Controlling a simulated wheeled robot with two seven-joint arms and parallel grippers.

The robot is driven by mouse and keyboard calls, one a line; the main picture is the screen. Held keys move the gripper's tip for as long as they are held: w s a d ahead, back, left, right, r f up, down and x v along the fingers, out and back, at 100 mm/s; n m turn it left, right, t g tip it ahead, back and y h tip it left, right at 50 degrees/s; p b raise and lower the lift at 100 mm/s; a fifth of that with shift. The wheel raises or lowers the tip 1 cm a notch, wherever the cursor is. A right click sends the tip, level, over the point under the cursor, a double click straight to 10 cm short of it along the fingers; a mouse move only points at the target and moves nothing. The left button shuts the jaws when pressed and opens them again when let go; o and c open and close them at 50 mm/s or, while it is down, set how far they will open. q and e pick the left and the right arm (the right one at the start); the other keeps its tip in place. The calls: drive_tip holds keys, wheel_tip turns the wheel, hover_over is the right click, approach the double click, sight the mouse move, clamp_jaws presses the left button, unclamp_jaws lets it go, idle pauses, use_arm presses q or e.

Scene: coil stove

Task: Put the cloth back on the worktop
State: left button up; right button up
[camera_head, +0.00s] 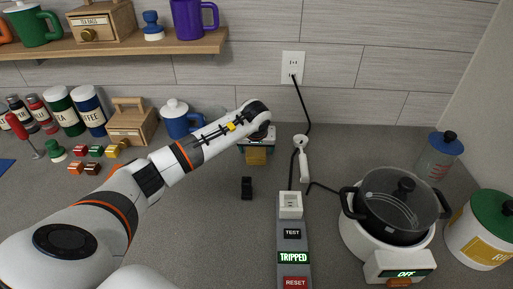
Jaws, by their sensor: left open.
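My left arm reaches from the lower left to the middle of the worktop (190,230). My left gripper (257,146) is at its end, near the back of the worktop and pointing down. It is open, and its fingers are mostly hidden. My right gripper is not in view.
A power strip (293,245) reading TRIPPED and a white plug (302,158) on a cord are to the right. A black pot (395,212) sits on a white cooker showing OFF. A small black object (247,188) stands nearby.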

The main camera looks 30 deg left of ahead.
use_arm(q)
drive_tip(key=shift+r, duration=0.25)
drive_tip(key=shift+s+r, duration=0.1)
drive_tip(key=shift+r, duration=0.25)
drive_tip(key=b+v, duration=0.1)
drive_tip(key=v, duration=1)
drive_tip(key=shift+b, duration=0.3)
drive_tip(key=shift+d+r, duration=0.1)
